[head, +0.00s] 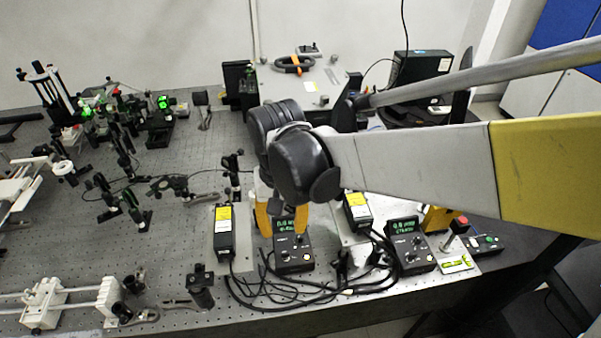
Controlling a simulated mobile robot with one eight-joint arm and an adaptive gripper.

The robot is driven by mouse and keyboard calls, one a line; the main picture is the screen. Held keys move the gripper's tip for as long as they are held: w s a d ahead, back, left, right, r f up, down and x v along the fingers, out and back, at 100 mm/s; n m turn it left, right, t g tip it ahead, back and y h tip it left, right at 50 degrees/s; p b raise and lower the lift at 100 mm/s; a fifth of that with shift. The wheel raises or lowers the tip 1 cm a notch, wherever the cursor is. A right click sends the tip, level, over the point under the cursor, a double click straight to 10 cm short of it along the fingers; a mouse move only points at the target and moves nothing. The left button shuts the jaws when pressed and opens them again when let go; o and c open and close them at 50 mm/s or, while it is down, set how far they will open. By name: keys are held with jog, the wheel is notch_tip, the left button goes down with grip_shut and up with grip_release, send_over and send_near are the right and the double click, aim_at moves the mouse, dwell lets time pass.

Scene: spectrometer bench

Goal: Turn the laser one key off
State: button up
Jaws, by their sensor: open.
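Two black laser control boxes with green-lit displays stand near the bench's front edge: a left box (294,262) and a right box (415,258). Small knobs or keys show on their front panels, but the key's position is too small to tell. Which box is laser one cannot be read. My gripper (282,220) has yellow fingers, is open, and hangs over the back of the left box. It appears empty. The arm and wrist hide part of the area behind it. Whether the fingers touch the box cannot be told.
Black laser heads with yellow labels, a left one (224,232) and a right one (357,210), stand near the boxes. Black cables (262,292) loop across the bench front. A panel with a red button (460,223) stands at right. Optics mounts crowd the left.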

aim_at(285, 253)
notch_tip(285, 253, down, 10)
jog(key=b, duration=0.3)
jog(key=shift+f, duration=0.25)
grip_shut()
